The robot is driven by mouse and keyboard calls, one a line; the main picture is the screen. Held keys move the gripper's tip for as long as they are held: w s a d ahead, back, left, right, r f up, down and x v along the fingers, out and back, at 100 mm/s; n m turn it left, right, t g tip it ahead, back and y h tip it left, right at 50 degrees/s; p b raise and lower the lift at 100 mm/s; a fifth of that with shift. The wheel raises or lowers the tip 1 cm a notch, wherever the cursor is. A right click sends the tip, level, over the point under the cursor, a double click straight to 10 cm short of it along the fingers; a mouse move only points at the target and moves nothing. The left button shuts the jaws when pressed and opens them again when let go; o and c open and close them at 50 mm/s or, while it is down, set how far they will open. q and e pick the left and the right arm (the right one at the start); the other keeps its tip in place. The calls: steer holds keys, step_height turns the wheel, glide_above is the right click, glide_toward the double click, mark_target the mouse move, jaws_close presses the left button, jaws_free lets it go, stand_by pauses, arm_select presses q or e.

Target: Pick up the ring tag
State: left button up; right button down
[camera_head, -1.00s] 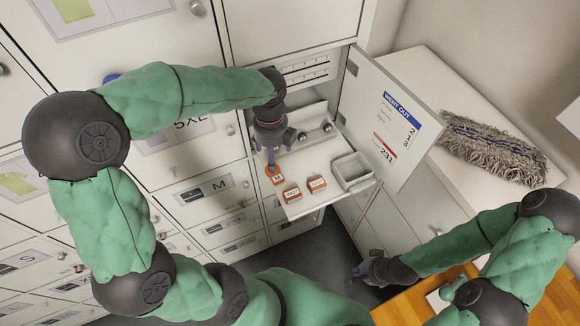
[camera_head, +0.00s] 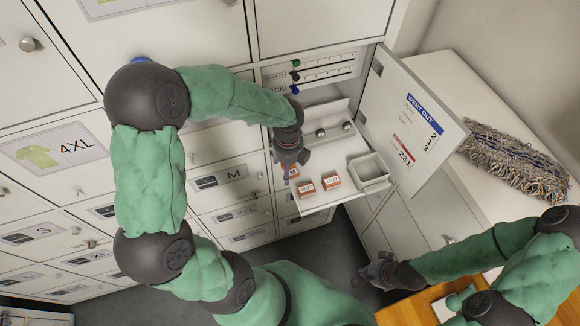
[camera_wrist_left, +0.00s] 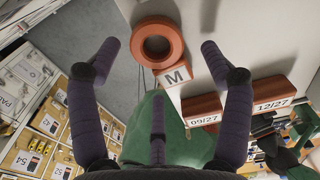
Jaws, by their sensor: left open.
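The ring tag (camera_wrist_left: 176,75) shows in the left wrist view as an orange-brown ring with a tab marked M. Its ring lies between the spread fingertips of my left gripper (camera_wrist_left: 159,50), with a visible gap on both sides. In the head view the ring tag (camera_head: 294,171) is at the left end of the pull-out shelf, partly hidden by my left gripper (camera_head: 289,167). My left gripper is open above it and holds nothing. My right gripper (camera_head: 366,276) is low and away from the shelf, with its fingers apart and empty.
Two orange labelled blocks (camera_head: 306,189) (camera_head: 331,180) sit on the shelf (camera_head: 318,150), right of the tag. A grey open bin (camera_head: 369,168) stands at its right end. An open door (camera_head: 405,125) flanks the shelf. A mop head (camera_head: 515,160) lies on the counter.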

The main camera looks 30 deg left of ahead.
arm_select(q)
steer(key=shift+f, duration=0.1)
steer(key=c, duration=0.9)
